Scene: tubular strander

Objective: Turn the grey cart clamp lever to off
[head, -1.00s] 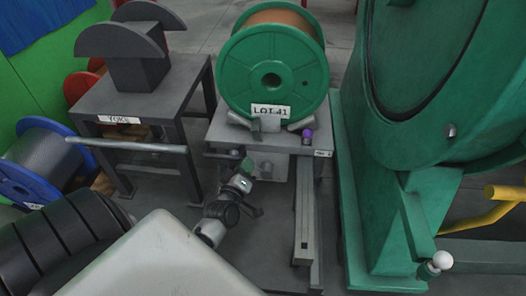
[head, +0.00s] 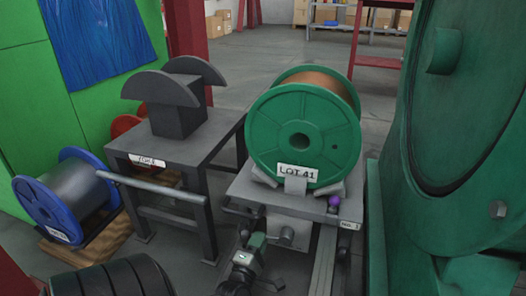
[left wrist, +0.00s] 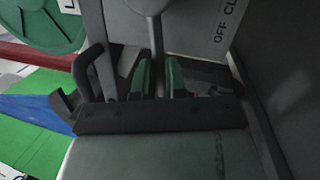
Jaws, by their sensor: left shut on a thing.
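The grey cart (head: 246,190) carries a green spool (head: 268,128) labelled LOT 41. On its front panel a round hub (head: 287,235) shows. In the left wrist view, the grey clamp lever (left wrist: 157,38) runs from its round hub (left wrist: 148,4) down between green finger pads. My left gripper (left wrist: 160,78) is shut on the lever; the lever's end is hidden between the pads. The panel (left wrist: 205,22) beside it carries lettering reading OFF and part of another word. In the head view, my left gripper (head: 257,240) is at the cart front, left of the hub. My right gripper is not seen.
A dark table (head: 178,160) with a yoke (head: 178,112) stands left of the cart, a bar (head: 150,186) along its front. A blue-flanged spool (head: 72,193) is at far left. A large green machine (head: 385,225) closes in the right side. A purple knob (head: 334,202) sits at the cart's corner.

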